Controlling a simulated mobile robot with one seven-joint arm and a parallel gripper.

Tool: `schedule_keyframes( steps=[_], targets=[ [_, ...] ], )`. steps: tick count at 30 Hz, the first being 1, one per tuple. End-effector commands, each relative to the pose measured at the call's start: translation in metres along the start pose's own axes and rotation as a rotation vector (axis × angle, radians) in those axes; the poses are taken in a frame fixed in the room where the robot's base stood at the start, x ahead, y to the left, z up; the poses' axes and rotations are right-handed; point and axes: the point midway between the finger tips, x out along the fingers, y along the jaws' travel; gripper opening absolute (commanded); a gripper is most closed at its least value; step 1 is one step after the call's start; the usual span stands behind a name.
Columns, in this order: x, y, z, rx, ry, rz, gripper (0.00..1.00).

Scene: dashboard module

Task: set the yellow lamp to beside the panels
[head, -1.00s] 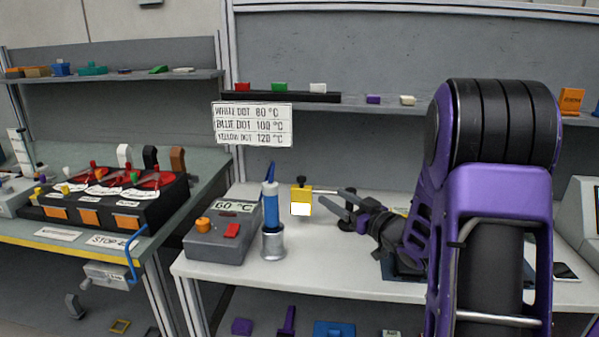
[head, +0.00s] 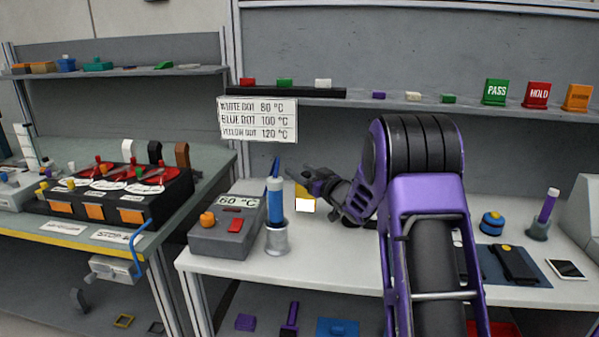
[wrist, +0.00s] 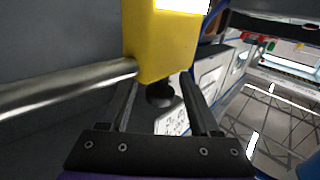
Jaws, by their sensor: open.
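The yellow lamp (head: 302,190) is a small yellow box with a bright white face, above the right bench behind the blue-handled tool. In the wrist view the yellow lamp (wrist: 160,40) looms close, with a metal rod at its left and a black knob (wrist: 160,95) at its end. My gripper (head: 308,177) is at the lamp and partly covers it in the head view. In the wrist view my gripper (wrist: 160,79) is open, with the knob showing between its fingers; contact cannot be told. Black console (head: 110,205) with orange panels (head: 93,212) stands on the left bench.
The grey 60 °C box (head: 222,235) and the blue-handled tool (head: 275,205) in its metal holder (head: 277,238) stand just left of the lamp. A sign (head: 258,119) hangs above. A shelf (head: 360,100) with small blocks runs behind.

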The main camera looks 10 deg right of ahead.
Motion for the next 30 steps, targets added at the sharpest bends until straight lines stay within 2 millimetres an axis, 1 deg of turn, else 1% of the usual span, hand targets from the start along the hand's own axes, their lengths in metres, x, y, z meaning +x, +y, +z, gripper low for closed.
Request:
schedule_keyframes(
  steps=[4,12,17,21,23,30],
  targets=[
    [0.0081,0.0001,0.0003,0.0,0.0,0.0,0.63],
    [0.0091,0.0,0.0001,0.0,0.0,0.0,0.63],
    [0.0089,0.0,0.0001,0.0,0.0,0.0,0.34],
    [0.0089,0.0,0.0001,0.0,0.0,0.0,0.09],
    [0.0088,0.0,0.0001,0.0,0.0,0.0,0.0],
    [0.0088,0.0,0.0001,0.0,0.0,0.0,0.0]
  ],
)
